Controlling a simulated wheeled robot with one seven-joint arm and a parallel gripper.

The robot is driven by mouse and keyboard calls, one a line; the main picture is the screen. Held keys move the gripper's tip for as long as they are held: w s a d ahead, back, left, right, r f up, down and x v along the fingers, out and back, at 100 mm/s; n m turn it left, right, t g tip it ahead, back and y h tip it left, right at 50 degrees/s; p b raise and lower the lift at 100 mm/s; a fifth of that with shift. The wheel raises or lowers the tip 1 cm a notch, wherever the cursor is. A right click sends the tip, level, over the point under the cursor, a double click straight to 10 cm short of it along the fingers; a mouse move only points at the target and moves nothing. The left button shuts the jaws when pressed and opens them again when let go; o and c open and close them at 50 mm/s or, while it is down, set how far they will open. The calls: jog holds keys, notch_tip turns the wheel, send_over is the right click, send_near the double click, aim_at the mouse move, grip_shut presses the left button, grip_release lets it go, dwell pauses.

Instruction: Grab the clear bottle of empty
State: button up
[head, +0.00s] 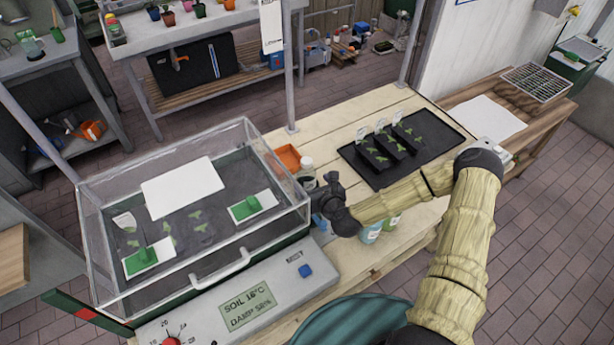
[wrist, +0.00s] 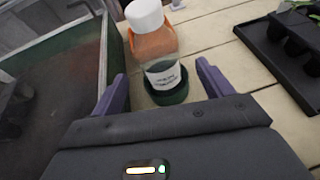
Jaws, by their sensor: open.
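The clear bottle (head: 306,172) stands on the pale wooden bench, just right of the glass propagator box. In the wrist view the bottle (wrist: 160,62) has a white cap, a see-through body, a white label and a dark green base. My gripper (head: 322,196) is at the bottle's near side in the head view. In the wrist view the purple fingers of my gripper (wrist: 162,80) are apart, one to each side of the bottle's lower part. I see gaps between the fingers and the bottle. The label's print is too small to read.
The glass propagator box (head: 250,258) is close on the left. An orange tray (head: 287,157) lies behind the bottle. A black tray (head: 440,140) with seedling pots lies to the right. Cups (head: 371,235) stand near my forearm. Bare planks separate the bottle and black tray.

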jog(key=shift+w+a, duration=0.25)
jog(key=shift+w, duration=0.25)
jog(key=shift+w+a, duration=0.2)
jog(key=shift+w, duration=0.25)
jog(key=shift+w+a+f+p, duration=0.15)
jog(key=shift+w+p, duration=0.15)
jog(key=shift+w, duration=0.1)
jog(key=shift+p+x, duration=0.45)
jog(key=shift+x, duration=1.65)
jog(key=shift+f, duration=0.1)
jog(key=c, duration=1.1)
